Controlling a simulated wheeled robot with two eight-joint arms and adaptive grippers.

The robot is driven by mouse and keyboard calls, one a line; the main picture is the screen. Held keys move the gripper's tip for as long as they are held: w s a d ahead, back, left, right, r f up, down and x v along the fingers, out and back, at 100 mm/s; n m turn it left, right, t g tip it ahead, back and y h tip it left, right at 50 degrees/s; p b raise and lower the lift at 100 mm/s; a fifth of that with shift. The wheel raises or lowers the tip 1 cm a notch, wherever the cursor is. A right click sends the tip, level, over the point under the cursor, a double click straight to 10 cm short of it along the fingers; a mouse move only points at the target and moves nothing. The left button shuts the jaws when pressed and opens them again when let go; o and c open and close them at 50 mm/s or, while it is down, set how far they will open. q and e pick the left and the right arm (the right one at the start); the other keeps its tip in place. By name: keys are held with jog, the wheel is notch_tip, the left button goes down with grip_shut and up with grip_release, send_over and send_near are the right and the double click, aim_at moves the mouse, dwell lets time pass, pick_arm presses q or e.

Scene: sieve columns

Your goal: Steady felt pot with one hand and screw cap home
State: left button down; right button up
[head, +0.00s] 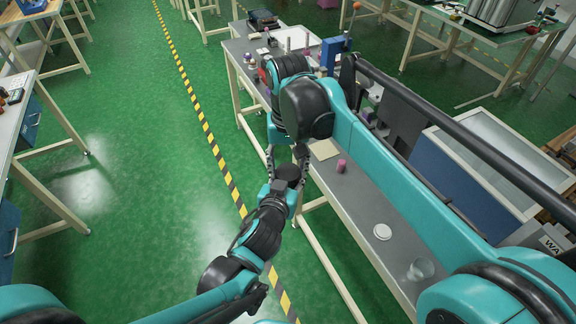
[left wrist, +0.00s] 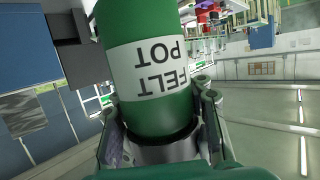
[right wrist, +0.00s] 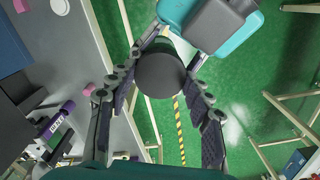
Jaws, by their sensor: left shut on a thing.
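The felt pot (left wrist: 150,60) is a green cylinder with a white label reading FELT POT, upside down in the left wrist view. My left gripper (head: 287,190) is shut on it and holds it over the floor, clear of the bench. A dark round cap (right wrist: 160,73) sits at the pot's top; it also shows in the head view (head: 288,171). My right gripper (right wrist: 161,80) reaches down from above, its fingers spread on either side of the cap. Whether the fingers touch the cap is not clear. The pot's body is mostly hidden in the head view.
The grey bench (head: 360,205) stands right of the pot, with a pink cylinder (head: 341,166), a beige pad (head: 323,149), a white disc (head: 382,231) and a clear glass (head: 421,269). Bottles and a rack crowd its far end. Open green floor lies to the left.

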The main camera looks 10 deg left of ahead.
jog(key=m, duration=0.5)
jog(key=shift+c, duration=0.2)
jog(key=o, duration=1.3)
jog(key=shift+r, duration=2.25)
jog(key=shift+c, duration=0.4)
notch_tip(320, 180, up, 4)
jog(key=n, duration=0.5)
jog(key=shift+f, duration=0.25)
